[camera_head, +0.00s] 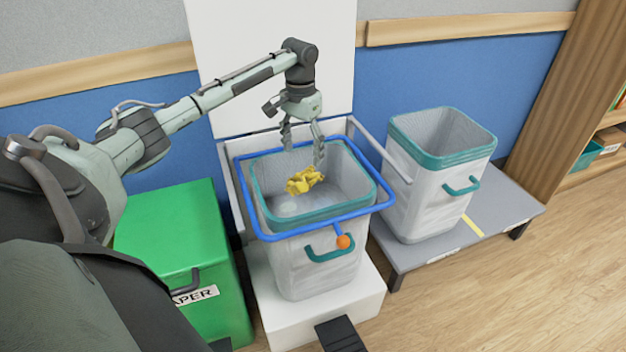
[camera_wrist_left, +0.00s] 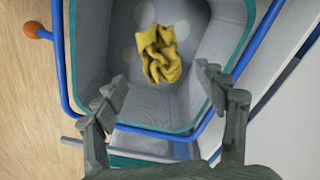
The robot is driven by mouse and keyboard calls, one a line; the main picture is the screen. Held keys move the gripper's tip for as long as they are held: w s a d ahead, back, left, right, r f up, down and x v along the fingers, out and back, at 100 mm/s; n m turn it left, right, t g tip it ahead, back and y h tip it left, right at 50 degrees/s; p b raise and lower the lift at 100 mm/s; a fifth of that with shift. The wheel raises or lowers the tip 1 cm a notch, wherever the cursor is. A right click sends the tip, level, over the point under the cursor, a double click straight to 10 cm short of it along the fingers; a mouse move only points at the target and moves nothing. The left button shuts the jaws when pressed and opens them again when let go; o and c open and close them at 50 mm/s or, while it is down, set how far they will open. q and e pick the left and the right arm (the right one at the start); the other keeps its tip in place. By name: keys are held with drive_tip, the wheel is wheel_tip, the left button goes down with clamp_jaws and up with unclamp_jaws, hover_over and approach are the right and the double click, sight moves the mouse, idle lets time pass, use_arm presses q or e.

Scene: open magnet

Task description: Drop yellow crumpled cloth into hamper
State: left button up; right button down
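The yellow crumpled cloth (camera_head: 304,181) shows inside the opening of the hamper (camera_head: 318,265), a pale bin with a teal rim and teal handle. In the left wrist view the cloth (camera_wrist_left: 160,53) appears over the hamper's grey interior, beyond my fingertips and apart from them. I cannot tell whether it is falling or lying on something. My left gripper (camera_head: 303,150) is above the hamper opening, pointing down, with its fingers spread and empty. The open fingers also show in the left wrist view (camera_wrist_left: 160,92). My right gripper is in neither view.
A blue frame (camera_head: 262,226) with an orange knob (camera_head: 343,242) surrounds the hamper's rim. A green paper bin (camera_head: 175,245) stands at left. A second teal-rimmed hamper (camera_head: 435,190) stands on a grey platform (camera_head: 500,205) at right. A white upright panel (camera_head: 230,60) is behind.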

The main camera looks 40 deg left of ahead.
use_arm(q)
drive_tip(key=shift+o, duration=0.3)
wheel_tip(320, 180, up, 12)
idle(0.5)
wheel_tip(320, 180, down, 12)
drive_tip(key=shift+f, duration=0.2)
drive_tip(key=shift+r, duration=2.35)
